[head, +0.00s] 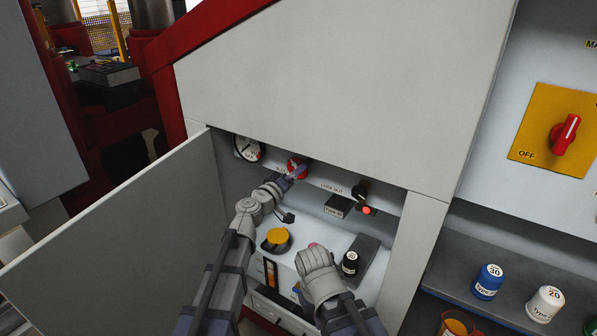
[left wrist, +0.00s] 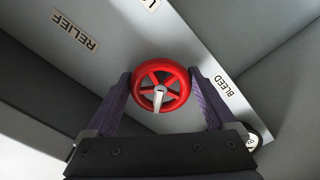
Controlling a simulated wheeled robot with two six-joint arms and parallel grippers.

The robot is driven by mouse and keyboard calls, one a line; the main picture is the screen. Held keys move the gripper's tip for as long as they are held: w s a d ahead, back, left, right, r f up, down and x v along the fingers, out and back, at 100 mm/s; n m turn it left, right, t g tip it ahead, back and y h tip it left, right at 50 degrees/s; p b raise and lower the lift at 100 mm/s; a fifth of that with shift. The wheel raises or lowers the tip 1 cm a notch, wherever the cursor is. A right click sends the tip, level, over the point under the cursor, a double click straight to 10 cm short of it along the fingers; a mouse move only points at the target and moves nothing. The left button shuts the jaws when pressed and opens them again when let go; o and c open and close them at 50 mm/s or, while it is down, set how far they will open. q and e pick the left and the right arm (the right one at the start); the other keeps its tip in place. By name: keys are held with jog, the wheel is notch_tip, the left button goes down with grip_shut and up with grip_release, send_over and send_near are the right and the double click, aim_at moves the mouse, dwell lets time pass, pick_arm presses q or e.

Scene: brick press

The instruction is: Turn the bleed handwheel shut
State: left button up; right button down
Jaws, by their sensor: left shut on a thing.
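The bleed handwheel (left wrist: 141,91) is a red spoked ring with a pale spindle at its middle, beside a BLEED label (left wrist: 230,92). In the head view the handwheel (head: 293,163) is on the back panel inside the open cabinet, partly hidden by my gripper. My left gripper (head: 299,174) reaches it from the front. In the left wrist view my left gripper's fingers (left wrist: 160,84) stand on either side of the rim, shut on the wheel. My right arm reaches into the cabinet lower right, and its fingers are hidden.
A gauge (head: 247,148) is left of the handwheel; a black knob (head: 360,188) and red button (head: 366,210) are right. Below are a yellow cap (head: 277,239) and black-capped bottle (head: 349,262). The cabinet door (head: 130,240) stands open left. A shelf (head: 440,265) holds bottles at right.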

pick_arm(q)
jog(key=m, duration=0.7)
jog(key=shift+a+f, duration=0.1)
jog(key=shift+f, duration=0.05)
dwell(0.5)
jog(key=o, duration=1.1)
jog(key=shift+c, duration=0.2)
jog(key=v, duration=0.7)
jog(key=shift+s+a, duration=0.3)
jog(key=shift+f, duration=0.1)
